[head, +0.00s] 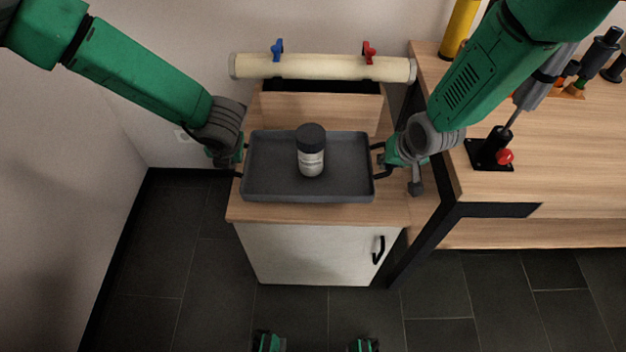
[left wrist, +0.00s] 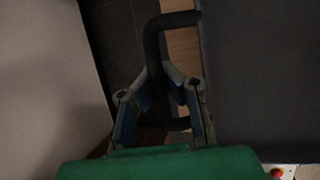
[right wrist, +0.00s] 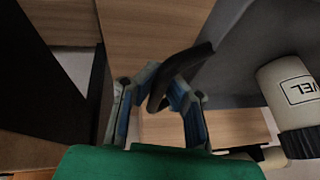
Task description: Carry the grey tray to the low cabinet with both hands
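The grey tray (head: 262,188) is level over the top of the low cabinet (head: 310,250); I cannot tell whether it rests on it or hangs just above. A white bottle with a dark lid (head: 311,158) stands upright in the tray, and the bottle also shows in the right wrist view (right wrist: 290,92). My left gripper (head: 238,160) is at the tray's left side, its fingers (left wrist: 160,78) closed around the dark left handle (left wrist: 178,20). My right gripper (head: 381,160) is at the right side, its fingers (right wrist: 163,78) closed around the right handle (right wrist: 192,60).
A wall is at left; dark floor is clear in front.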

